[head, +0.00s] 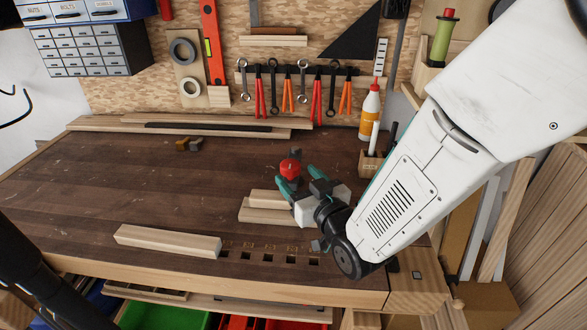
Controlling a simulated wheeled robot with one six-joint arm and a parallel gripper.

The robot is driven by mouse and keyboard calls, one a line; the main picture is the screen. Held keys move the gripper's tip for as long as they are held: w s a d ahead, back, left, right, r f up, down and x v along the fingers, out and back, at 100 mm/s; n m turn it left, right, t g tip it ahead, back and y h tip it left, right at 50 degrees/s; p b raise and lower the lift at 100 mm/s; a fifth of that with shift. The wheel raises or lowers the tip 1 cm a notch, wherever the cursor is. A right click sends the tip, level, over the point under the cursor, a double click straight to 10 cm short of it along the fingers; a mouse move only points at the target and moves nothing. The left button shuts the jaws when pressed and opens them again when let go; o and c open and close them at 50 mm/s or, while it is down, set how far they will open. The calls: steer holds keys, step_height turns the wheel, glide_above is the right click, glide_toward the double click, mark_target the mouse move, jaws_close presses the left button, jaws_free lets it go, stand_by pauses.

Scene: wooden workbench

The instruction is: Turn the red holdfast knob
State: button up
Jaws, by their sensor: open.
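The red holdfast knob (290,167) stands near the middle right of the bench, on top of a dark holdfast above stacked pale boards. My gripper (295,179) comes in from the right with its teal fingers apart. One finger is in front of the knob at its lower left and the other is at its right. The knob appears to lie between the fingertips or just beyond them; I cannot tell whether they touch it. The lower part of the holdfast is largely hidden behind my gripper.
The pale boards (262,216) lie under my gripper. A loose wood block (168,241) lies at the front, beside a row of square holes. A glue bottle (369,112) and a wooden holder (372,163) stand at the back right.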

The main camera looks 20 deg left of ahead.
mark_target(297, 173)
steer(key=x, duration=0.4)
steer(key=shift+w+d, duration=0.15)
steer(key=shift+d, duration=0.05)
steer(key=shift+w+a, duration=0.35)
steer(key=shift+a, duration=0.1)
steer(key=c, duration=1)
steer(key=shift+o, duration=0.4)
steer(key=shift+s+d, duration=0.1)
steer(key=shift+d, duration=0.2)
steer(key=shift+a, duration=0.2)
steer(key=shift+c, duration=0.2)
